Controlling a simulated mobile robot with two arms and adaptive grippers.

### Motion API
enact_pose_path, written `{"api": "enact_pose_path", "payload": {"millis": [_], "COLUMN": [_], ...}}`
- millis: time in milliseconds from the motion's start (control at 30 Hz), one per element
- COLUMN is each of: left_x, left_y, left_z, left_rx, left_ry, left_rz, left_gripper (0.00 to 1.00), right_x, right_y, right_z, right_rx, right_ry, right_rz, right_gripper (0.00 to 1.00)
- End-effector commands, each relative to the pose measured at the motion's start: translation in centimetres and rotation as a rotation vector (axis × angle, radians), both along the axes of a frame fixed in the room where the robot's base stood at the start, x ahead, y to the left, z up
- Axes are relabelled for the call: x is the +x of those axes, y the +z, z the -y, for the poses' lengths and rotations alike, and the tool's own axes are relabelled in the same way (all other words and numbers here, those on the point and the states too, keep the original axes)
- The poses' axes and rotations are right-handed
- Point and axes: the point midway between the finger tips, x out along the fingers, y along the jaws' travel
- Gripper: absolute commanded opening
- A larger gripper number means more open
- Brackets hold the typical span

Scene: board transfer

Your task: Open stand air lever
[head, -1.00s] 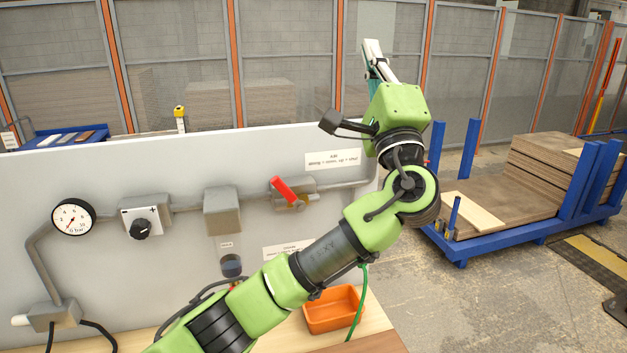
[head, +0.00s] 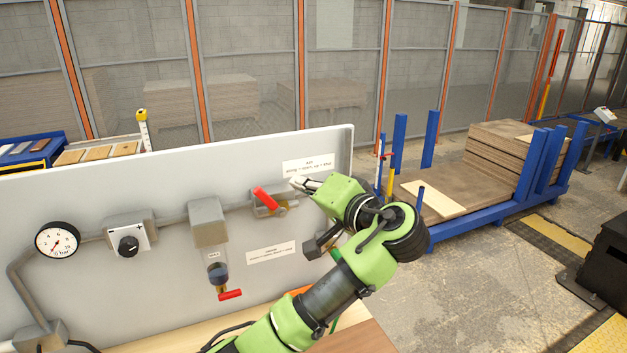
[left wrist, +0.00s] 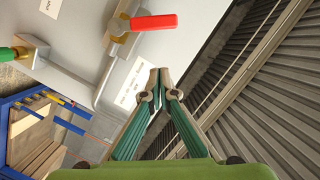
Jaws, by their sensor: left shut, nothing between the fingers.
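The red air lever (head: 266,199) sits on its valve on the grey panel (head: 110,195), to the right of the filter unit. It slants up and to the left from its pivot, not lined up with the pipe. The lever also shows at the top of the left wrist view (left wrist: 153,22). My left gripper (head: 298,182) is just right of the lever and slightly higher, in front of the label, apart from the lever. In the left wrist view its fingertips (left wrist: 159,72) are together and empty, below the lever. My right gripper is out of view.
A pressure gauge (head: 57,240), a regulator with a black knob (head: 128,246) and a filter (head: 208,222) line the pipe. A second red handle (head: 230,295) is under the filter. A label (head: 308,166) is above the valve. A blue board cart (head: 480,222) stands right.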

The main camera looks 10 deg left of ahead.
Motion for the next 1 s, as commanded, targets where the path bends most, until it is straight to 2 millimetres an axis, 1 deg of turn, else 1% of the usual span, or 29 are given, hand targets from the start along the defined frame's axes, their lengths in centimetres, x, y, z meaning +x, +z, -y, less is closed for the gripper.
{"api": "enact_pose_path", "payload": {"millis": [33,133,167,300,400,600,900,1000], "left_x": [0.7,2.2,2.2,1.1,0.7,0.4,0.4,0.6], "left_y": [0.4,0.1,-0.2,-1.5,-2.1,-2.7,-2.8,-2.9], "left_z": [-1.1,-2.5,-2.8,-4.0,-4.6,-5.0,-4.9,-5.0], "left_rx": [0.003,0.004,0.003,0.002,0.002,0.000,-0.001,-0.012], "left_ry": [0.006,0.004,0.002,0.000,0.000,-0.001,-0.001,0.000], "left_rz": [-0.002,-0.002,-0.003,-0.002,-0.001,0.000,0.002,0.010], "left_gripper": [0.00,0.00,0.00,0.00,0.00,0.00,0.00,0.00], "right_x": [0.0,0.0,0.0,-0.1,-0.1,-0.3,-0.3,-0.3], "right_y": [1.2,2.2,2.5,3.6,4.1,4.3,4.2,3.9], "right_z": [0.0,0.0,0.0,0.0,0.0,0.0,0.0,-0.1], "right_rx": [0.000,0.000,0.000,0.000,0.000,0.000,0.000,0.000], "right_ry": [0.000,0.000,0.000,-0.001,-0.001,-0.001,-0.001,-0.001], "right_rz": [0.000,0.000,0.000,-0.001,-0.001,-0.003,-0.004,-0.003], "right_gripper": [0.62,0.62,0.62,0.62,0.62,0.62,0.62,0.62]}}
